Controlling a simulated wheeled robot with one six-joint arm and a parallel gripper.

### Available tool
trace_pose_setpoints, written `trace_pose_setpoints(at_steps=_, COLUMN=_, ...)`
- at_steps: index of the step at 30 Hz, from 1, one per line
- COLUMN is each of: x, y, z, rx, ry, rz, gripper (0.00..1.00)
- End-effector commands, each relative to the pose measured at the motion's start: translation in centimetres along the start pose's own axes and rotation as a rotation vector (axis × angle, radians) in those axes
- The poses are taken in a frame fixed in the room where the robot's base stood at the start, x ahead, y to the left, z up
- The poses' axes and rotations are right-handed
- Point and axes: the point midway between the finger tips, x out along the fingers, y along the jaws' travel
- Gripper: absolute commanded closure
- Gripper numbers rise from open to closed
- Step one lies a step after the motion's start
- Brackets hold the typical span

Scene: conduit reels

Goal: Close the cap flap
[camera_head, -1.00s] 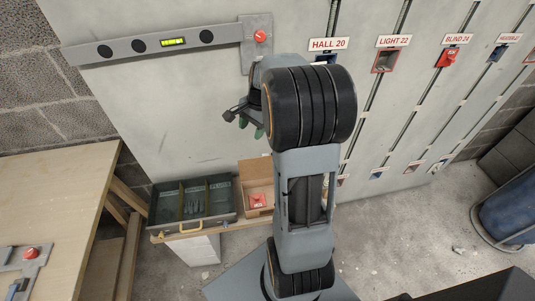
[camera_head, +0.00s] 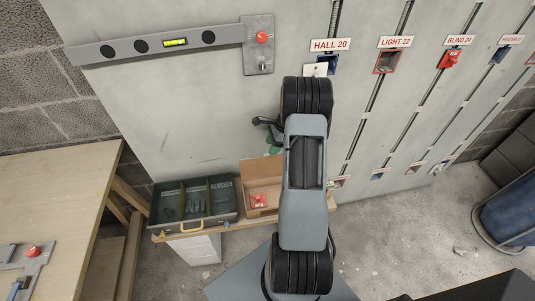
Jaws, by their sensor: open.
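A small white plate (camera_head: 315,70), which looks like the cap flap, shows at the HALL 20 wall box (camera_head: 331,62). The plate stands out at the left of the blue box and looks swung open. Its lower edge is near my arm, so its hinge is hard to make out. My gripper (camera_head: 268,135) is open, below and to the left of the flap and apart from it. A dark finger and green parts show, while my wrist hides the rest. Nothing shows between the fingers.
A level (camera_head: 160,44) is fixed to the wall panel at upper left by a grey bracket (camera_head: 258,30) with a red knob. LIGHT 22 (camera_head: 386,61) and BLIND 24 (camera_head: 449,58) boxes are to the right. A toolbox (camera_head: 193,203) and cardboard box (camera_head: 262,183) sit below.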

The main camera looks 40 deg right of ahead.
Motion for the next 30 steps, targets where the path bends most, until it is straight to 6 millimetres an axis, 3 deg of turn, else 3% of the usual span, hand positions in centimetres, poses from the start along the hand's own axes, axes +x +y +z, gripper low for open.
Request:
trace_pose_setpoints(at_steps=3, x=2.1, y=0.0, z=0.1, rx=-0.001, ry=-0.001, rz=0.003, gripper=0.45)
trace_pose_setpoints(at_steps=9, x=4.3, y=0.0, z=0.0, rx=-0.002, ry=0.0, rz=0.001, gripper=0.45)
trace_pose_setpoints(at_steps=24, x=5.3, y=0.0, z=0.0, rx=-0.002, ry=0.0, rz=-0.001, gripper=0.45)
trace_pose_setpoints(at_steps=30, x=5.3, y=0.0, z=0.0, rx=-0.002, ry=0.0, rz=-0.001, gripper=0.64)
